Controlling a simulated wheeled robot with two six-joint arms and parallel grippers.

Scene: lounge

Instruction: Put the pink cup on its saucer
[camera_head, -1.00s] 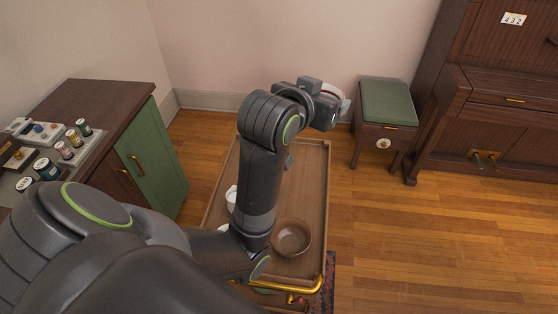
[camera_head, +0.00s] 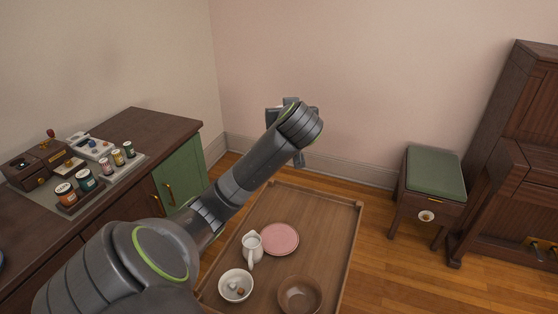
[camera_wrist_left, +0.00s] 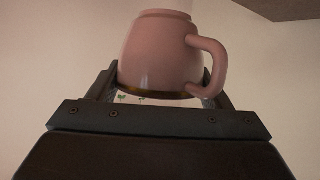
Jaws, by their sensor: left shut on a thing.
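The pink cup (camera_wrist_left: 158,42) fills the upper middle of the left wrist view, its handle on the right. My left gripper (camera_wrist_left: 162,80) is shut on it, one finger on each side. In the head view my left arm reaches over the trolley, and its own links hide the cup and the fingers. The pink saucer (camera_head: 279,239) lies flat and empty on the wooden trolley top (camera_head: 312,215), below and nearer than the raised wrist. My right gripper is in neither view.
A white jug (camera_head: 252,247) stands touching or close to the saucer's left side. A white bowl with small cubes (camera_head: 236,286) and a brown bowl (camera_head: 299,296) stand nearer. The trolley's far part is bare. A cabinet (camera_head: 150,135) stands left, a green-topped stool (camera_head: 435,172) right.

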